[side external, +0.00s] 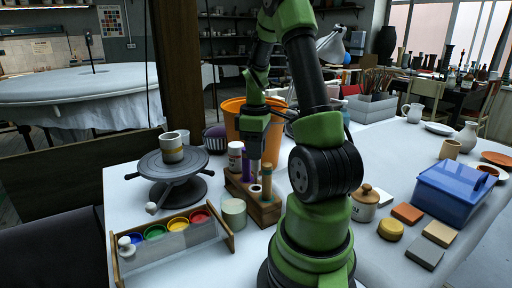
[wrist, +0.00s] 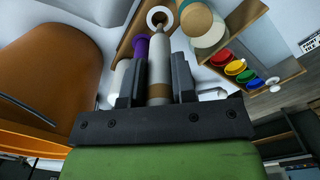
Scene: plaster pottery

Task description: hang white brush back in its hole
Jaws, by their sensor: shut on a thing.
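The white brush (wrist: 158,62), with a brown band near my end, is between the fingers of my gripper (wrist: 155,82), which is shut on it. In the side view my gripper (side external: 256,148) points down above the wooden rack (side external: 264,214). The brush's far end points toward a white ring-shaped hole (wrist: 160,15) in the rack; this ring also shows in the side view (side external: 255,190). I cannot tell whether the tip is inside it. A purple brush (wrist: 141,47) and a tan one (side external: 267,182) stand in the rack close beside it.
An orange bucket (side external: 232,115) stands close behind the rack. A white jar (side external: 235,155) is at its left and a pale green cylinder (side external: 233,212) in front. A paint tray (side external: 172,245) and a turntable (side external: 170,165) stand left. A blue box (side external: 455,190) is far right.

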